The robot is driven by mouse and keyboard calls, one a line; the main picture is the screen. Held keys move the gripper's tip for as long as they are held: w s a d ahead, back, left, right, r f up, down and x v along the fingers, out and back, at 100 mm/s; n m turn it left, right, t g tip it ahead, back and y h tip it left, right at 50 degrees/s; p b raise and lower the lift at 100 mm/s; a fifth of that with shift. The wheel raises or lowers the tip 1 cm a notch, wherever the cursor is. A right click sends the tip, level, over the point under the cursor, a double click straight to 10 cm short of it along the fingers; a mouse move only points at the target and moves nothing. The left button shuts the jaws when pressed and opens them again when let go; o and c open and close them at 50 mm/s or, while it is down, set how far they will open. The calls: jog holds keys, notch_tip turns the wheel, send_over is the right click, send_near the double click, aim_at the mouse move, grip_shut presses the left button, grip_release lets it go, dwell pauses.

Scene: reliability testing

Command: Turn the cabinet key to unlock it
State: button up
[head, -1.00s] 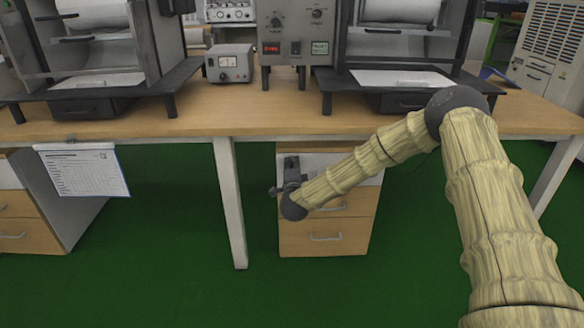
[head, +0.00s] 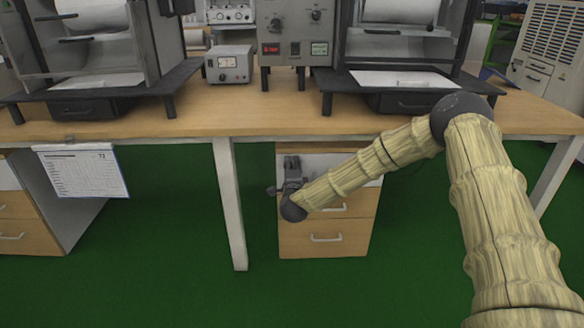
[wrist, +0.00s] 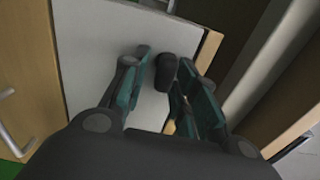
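The cabinet (head: 300,240) is a small drawer unit under the desk, with wooden drawer fronts and a pale top panel. That panel (wrist: 95,55) fills the middle of the wrist view. A black rounded piece, apparently the key's head (wrist: 166,72), stands out in front of the panel. My gripper (wrist: 164,62) is open around it, its teal fingers apart on either side. The piece is closer to the right finger, with a clear gap to the left finger; contact on the right is unclear. In the head view my gripper (head: 289,168) covers the panel's upper left, hiding the lock.
The wooden desk top (head: 190,118) overhangs the cabinet. A white desk leg (head: 230,205) stands just left of it. A drawer handle (wrist: 12,130) shows at the wrist view's left edge. The green floor (head: 165,220) left of the leg is clear.

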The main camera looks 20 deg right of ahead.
dwell(0.3)
jog(key=v, duration=1.2)
